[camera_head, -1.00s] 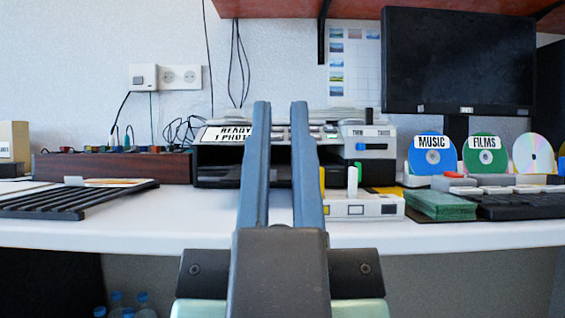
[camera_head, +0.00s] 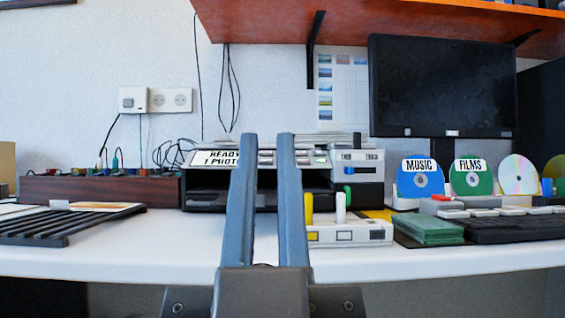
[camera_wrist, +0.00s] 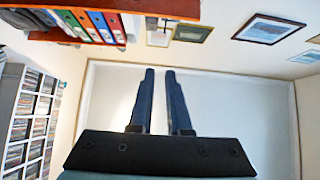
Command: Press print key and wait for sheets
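The printer (camera_head: 361,172) stands at the back of the white desk, facing me. Its display (camera_head: 213,158) reads "READY" and "1 PHOT", with the end hidden by my gripper. A row of small keys runs along its top; one key (camera_head: 320,157) looks green. I cannot read key labels. The dark slot (camera_head: 318,180) below shows no sheet in its visible part. My gripper (camera_head: 267,137) is upright before the printer, its two long blue fingers apart with nothing between them. The wrist view shows the same empty gap between the fingers (camera_wrist: 160,72).
A white box with yellow and white levers (camera_head: 350,235) stands right of my fingers. Green sheets (camera_head: 430,230), a keyboard (camera_head: 510,229) and discs (camera_head: 421,180) are further right. A black rack (camera_head: 75,223) lies left. An orange shelf (camera_head: 430,25) hangs above.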

